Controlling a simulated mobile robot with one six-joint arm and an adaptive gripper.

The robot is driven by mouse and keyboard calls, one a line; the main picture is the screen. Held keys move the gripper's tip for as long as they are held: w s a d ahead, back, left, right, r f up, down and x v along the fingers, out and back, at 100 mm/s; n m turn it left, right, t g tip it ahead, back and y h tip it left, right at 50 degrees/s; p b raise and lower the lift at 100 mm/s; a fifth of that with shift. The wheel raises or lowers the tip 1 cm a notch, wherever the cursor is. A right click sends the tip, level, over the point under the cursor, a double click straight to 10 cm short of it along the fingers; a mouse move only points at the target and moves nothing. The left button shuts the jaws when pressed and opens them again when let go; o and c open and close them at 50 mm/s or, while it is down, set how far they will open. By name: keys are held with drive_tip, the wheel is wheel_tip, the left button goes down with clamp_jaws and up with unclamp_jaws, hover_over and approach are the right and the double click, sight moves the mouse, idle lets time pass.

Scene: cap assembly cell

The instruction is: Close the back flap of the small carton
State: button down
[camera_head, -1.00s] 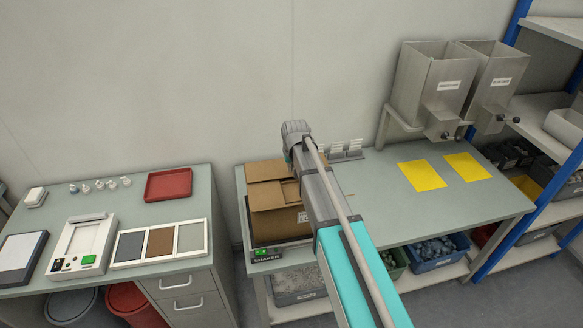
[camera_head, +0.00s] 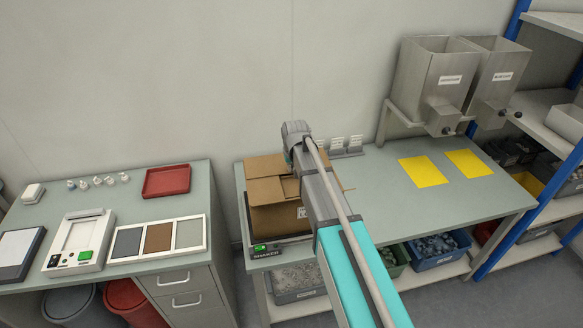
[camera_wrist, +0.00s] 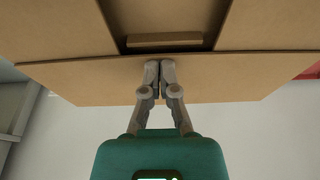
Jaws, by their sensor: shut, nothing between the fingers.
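The small brown carton (camera_head: 275,218) stands on the shaker (camera_head: 262,249) at the left end of the right-hand table. In the head view its flaps partly cover the top, and my arm hides its right side. In the wrist view my gripper (camera_wrist: 160,66) is shut and empty, its fingertips over a wide flap (camera_wrist: 215,80) at the carton's edge. I cannot tell whether they touch it. The fingertips are hidden in the head view.
Steel hoppers (camera_head: 436,80) stand at the table's back right. Yellow sheets (camera_head: 423,172) lie flat on the table. A red tray (camera_head: 167,181) sits on the left-hand table.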

drive_tip(key=shift+s+f, duration=0.25)
drive_tip(key=shift+s, duration=0.15)
drive_tip(key=shift+w, duration=0.2)
drive_tip(key=shift+w+r+p, duration=0.3)
drive_tip(key=shift+r+p, duration=0.2)
drive_tip(key=shift+p, duration=0.1)
drive_tip(key=shift+r, duration=0.1)
drive_tip(key=shift+s, duration=0.1)
drive_tip(key=shift+r, duration=0.15)
wheel_tip(320, 180, up, 4)
drive_tip(key=p, duration=0.4)
drive_tip(key=p+v, duration=0.9)
drive_tip(key=shift+s+r+p, duration=0.25)
drive_tip(key=shift+s+p, duration=0.05)
drive_tip(key=shift+s, duration=0.15)
